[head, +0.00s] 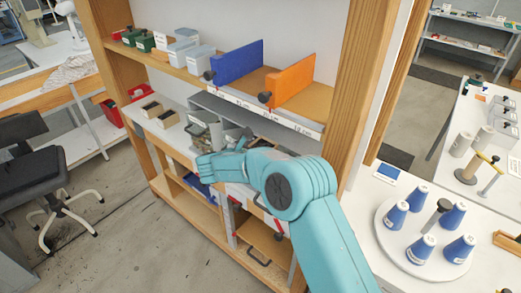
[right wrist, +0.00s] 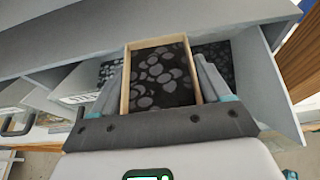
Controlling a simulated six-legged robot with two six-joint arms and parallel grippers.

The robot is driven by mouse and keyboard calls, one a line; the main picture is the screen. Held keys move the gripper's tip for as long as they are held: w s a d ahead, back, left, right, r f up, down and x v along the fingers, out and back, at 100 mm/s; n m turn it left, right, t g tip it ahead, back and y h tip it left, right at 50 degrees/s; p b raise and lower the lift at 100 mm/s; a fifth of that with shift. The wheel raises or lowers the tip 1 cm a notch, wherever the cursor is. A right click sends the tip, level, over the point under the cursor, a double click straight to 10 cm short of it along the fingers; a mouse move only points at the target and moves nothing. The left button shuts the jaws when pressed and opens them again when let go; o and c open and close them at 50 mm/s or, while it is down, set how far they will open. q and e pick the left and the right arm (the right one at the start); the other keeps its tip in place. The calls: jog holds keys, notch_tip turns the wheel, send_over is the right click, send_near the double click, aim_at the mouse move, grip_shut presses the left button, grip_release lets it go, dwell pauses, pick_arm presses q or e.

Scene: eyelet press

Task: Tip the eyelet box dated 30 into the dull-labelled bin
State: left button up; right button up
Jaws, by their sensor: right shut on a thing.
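My right gripper (right wrist: 160,82) is shut on an eyelet box (right wrist: 124,88), one finger along each side. The box has a thin pale wooden rim and is full of dark and grey round eyelets. No date shows on it. In the right wrist view it is above or in front of a grey bin (right wrist: 283,85) with dark speckled contents. A white label (right wrist: 80,98) to the left is too blurred to read. In the head view my right arm reaches into the shelf and partly hides the grey bins (head: 205,101). My left gripper is not in view.
Two small wooden boxes with dark contents (head: 152,109) (head: 168,120) stand on the shelf to the left. Above are a blue divider (head: 238,62) and an orange divider (head: 292,82). A wooden post (head: 345,75) flanks the shelf. Blue cones (head: 395,216) stand on a round tray at right.

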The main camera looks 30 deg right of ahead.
jog(key=shift+s+d+m, duration=0.2)
jog(key=shift+d+m, duration=0.05)
jog(key=shift+m, duration=0.05)
jog(key=shift+s+m+t+y, duration=0.3)
jog(key=shift+s+m+t, duration=0.35)
jog(key=shift+m+t, duration=0.15)
jog(key=shift+s+d+f+m+b, duration=0.1)
jog(key=shift+s+f+m+b, duration=0.15)
jog(key=shift+m+b, duration=0.2)
jog(key=s+m+t+b, duration=0.1)
jog(key=m+b, duration=0.2)
jog(key=b, duration=0.5)
jog(key=s+d+m+t+b, duration=0.1)
jog(key=m+t+b, duration=0.1)
jog(key=b, duration=0.6)
jog(key=s+r+m+t+b, duration=0.1)
jog(key=m+b, duration=0.3)
jog(key=b, duration=0.4)
jog(key=shift+s+d+m+t+b, duration=0.3)
jog(key=shift+s+d+t, duration=0.1)
jog(key=shift+t, duration=0.3)
